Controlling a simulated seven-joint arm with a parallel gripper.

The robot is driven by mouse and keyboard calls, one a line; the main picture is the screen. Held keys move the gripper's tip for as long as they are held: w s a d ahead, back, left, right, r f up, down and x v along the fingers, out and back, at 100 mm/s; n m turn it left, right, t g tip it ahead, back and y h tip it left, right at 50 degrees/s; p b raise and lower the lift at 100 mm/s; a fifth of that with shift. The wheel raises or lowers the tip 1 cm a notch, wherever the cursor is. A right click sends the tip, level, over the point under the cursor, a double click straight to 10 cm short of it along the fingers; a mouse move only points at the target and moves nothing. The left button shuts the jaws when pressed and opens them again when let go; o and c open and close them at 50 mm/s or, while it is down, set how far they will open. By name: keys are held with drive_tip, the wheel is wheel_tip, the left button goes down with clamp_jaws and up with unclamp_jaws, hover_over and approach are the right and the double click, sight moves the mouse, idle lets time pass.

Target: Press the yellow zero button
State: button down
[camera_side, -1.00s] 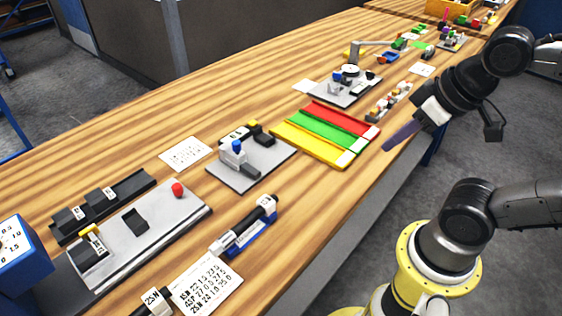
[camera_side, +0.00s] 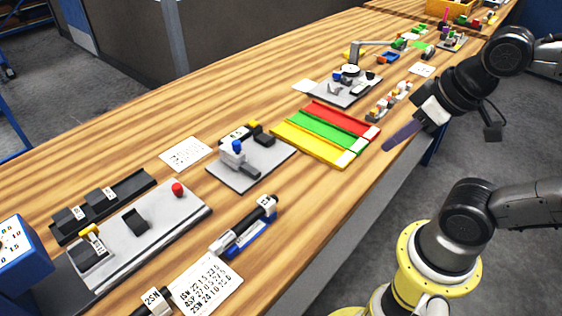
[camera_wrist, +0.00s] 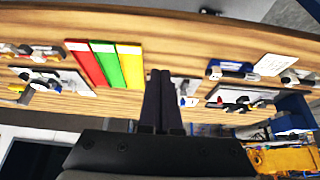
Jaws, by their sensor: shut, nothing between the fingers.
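A small yellow block, likely the yellow zero button (camera_side: 254,125), sits on a black unit with a small white display (camera_side: 238,133). That unit stands on a grey plate (camera_side: 225,179) with a blue-topped clamp (camera_side: 236,150). My gripper (camera_side: 388,147) is shut and empty, above the front edge of the bench, to the right of the plate and apart from it. In the wrist view its closed dark fingers (camera_wrist: 161,74) point at the bench, partly hiding the grey plate's area. I cannot make out the yellow button there.
Red, green and yellow channels (camera_side: 318,132) lie between the plate and my gripper. A grey fixture with a red knob (camera_side: 178,189) and another yellow piece (camera_side: 91,230) is at the left. A black cylindrical tool on a blue stand (camera_side: 262,232) lies in front.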

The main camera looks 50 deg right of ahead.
drive_tip(key=w+a+r+m+t+y, duration=0.15)
drive_tip(key=w+r, duration=0.25)
drive_tip(key=w, duration=0.4)
drive_tip(key=w+r+m+t, duration=0.1)
drive_tip(key=w+r+t, duration=0.15)
drive_tip(key=w, duration=0.55)
drive_tip(key=w+r+m+t, duration=0.15)
drive_tip(key=w+r, duration=0.25)
drive_tip(key=w, duration=0.4)
drive_tip(key=m+g, duration=0.2)
drive_tip(key=m, duration=0.2)
hover_over(253, 124)
wheel_tip(253, 124, down, 14)
drive_tip(key=shift+s+d+h, duration=0.2)
drive_tip(key=shift+s+h, duration=0.05)
drive_tip(key=shift+s, duration=0.05)
drive_tip(key=shift+f, duration=4.3)
drive_tip(key=shift+f, duration=0.25)
